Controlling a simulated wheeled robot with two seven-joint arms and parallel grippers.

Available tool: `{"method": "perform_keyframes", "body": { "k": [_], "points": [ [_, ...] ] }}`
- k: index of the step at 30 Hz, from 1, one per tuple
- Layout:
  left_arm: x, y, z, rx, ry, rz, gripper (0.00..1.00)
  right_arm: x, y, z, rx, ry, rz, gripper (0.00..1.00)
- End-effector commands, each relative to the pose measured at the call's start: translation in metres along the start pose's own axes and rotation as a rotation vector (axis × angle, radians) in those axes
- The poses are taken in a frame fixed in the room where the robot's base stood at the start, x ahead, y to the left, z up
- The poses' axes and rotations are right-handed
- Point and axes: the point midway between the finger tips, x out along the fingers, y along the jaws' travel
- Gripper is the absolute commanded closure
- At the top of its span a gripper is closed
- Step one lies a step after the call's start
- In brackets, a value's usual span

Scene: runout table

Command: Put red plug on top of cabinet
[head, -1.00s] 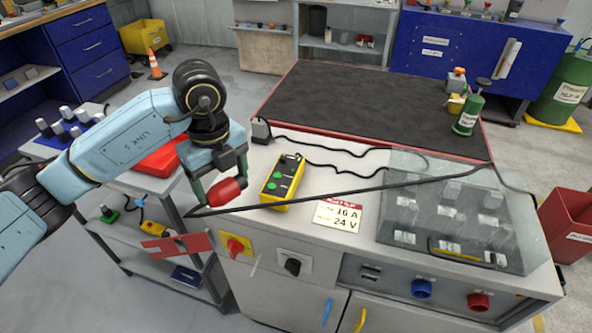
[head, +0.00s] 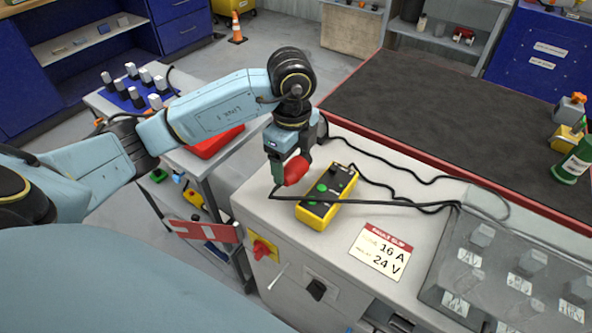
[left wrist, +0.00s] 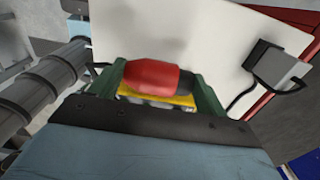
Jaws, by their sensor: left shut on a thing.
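The red plug (head: 296,171) has a rounded red body, and a dark end shows in the left wrist view (left wrist: 150,76). My left gripper (head: 287,168) is shut on it, with a green finger on each side. In the head view it is at the left part of the cabinet's light top (head: 382,205), beside the yellow control box. I cannot tell whether the plug touches the top. A dark cable runs along the cabinet top near the plug. My right gripper is not in view.
A yellow control box (head: 326,199) with green buttons is right of the plug. A rating card (head: 381,250) and a clear cover (head: 500,262) over switches are further right. A dark mat (head: 440,110) lies behind. A trolley (head: 205,165) stands at left.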

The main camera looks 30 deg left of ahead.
Motion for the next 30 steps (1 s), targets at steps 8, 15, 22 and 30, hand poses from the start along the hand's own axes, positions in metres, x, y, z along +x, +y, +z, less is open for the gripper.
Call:
{"method": "perform_keyframes", "body": {
  "k": [8, 15, 22, 30],
  "points": [
    [0.034, 0.001, 0.000, 0.001, 0.000, 0.002, 0.55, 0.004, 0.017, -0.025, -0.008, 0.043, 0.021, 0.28],
    [0.034, 0.000, 0.000, 0.002, 0.000, 0.000, 0.55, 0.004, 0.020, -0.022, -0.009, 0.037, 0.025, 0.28],
    [0.037, 0.000, 0.000, 0.002, 0.000, 0.001, 0.09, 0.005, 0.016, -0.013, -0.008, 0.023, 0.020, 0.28],
    [0.036, 0.000, 0.000, 0.001, 0.000, 0.001, 0.03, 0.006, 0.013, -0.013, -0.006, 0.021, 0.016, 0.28]
  ]
}}
